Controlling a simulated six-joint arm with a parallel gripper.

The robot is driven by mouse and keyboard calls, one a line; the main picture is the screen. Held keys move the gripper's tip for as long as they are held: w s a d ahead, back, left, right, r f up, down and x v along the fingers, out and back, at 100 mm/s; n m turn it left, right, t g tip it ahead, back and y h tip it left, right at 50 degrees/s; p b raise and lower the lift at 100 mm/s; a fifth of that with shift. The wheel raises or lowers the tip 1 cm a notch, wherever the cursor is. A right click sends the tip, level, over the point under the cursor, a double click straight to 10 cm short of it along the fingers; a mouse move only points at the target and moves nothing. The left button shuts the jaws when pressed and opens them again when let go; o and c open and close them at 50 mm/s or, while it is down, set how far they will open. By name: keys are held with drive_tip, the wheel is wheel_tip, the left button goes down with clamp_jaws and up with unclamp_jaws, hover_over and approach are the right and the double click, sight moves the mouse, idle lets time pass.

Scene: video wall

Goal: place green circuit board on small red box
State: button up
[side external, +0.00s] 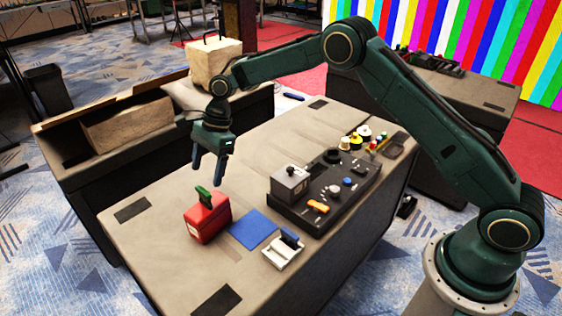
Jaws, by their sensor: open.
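The small red box (208,219) sits near the front left of the grey table. A small green piece (203,194), which looks like the green circuit board, is on top of the red box. It stands up at a tilt; whether it rests on the top or sits partly in it I cannot tell. My gripper (208,170) is above and slightly behind the box, fingers pointing down. Its jaws are open and empty, and the fingertips look apart from the green board.
A blue flat square (254,229) lies right of the box, with a white device with a blue part (284,250) beside it. A black control panel (325,195) carrying a grey box (289,184) stands behind. The table's left front is clear.

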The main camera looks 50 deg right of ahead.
drive_tip(key=shift+v, duration=2.55)
drive_tip(key=s+d+r+n+t+h, duration=0.1)
drive_tip(key=s+d+r+n+t, duration=0.2)
drive_tip(key=s+r, duration=0.55)
drive_tip(key=s+d+r+n+h, duration=0.1)
drive_tip(key=s+d+r+n, duration=0.4)
drive_tip(key=s+r, duration=0.4)
drive_tip(key=s+d+n+t+h, duration=0.1)
drive_tip(key=s+d+n, duration=0.2)
drive_tip(key=s, duration=0.8)
drive_tip(key=s+d+n+t+h, duration=0.1)
drive_tip(key=s+d+n, duration=0.2)
drive_tip(key=s+n, duration=0.4)
drive_tip(key=s+f, duration=0.1)
drive_tip(key=s, duration=0.3)
drive_tip(key=shift+s+d+t, duration=0.25)
drive_tip(key=shift+s+t, duration=0.05)
drive_tip(key=shift+s, duration=0.05)
